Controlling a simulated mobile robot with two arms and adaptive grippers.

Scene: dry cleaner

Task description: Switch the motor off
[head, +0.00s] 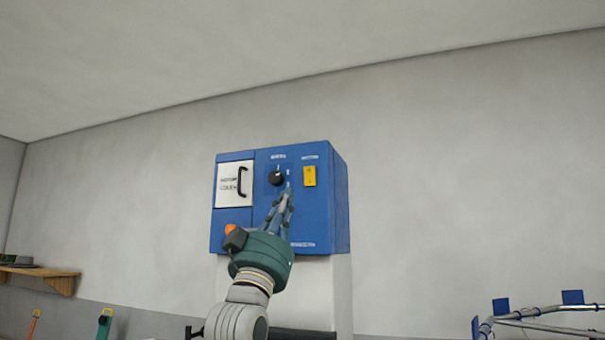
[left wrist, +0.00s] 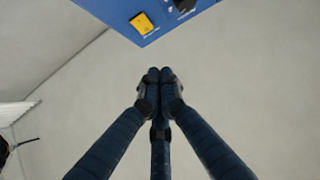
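A blue control box (head: 260,230) is at the centre of the head view. Its front has a black round knob (head: 276,178) and, to the right, a yellow switch (head: 310,176). The small labels above them are too blurred to read surely. My left gripper (head: 287,190) is in front of the box, its fingertips just below and right of the knob in the picture. In the left wrist view the left gripper (left wrist: 160,75) has its fingertips together with nothing between them. The yellow switch (left wrist: 142,23) and part of the knob (left wrist: 183,4) show beyond the tips, apart from them. My right gripper is not seen.
A white motor cover (head: 229,184) with a black handle is on the box's left. An orange-red round part (head: 230,229) is lower left, partly hidden by my arm. A wooden shelf (head: 60,280) is at far left; a metal tube frame (head: 540,312) at lower right.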

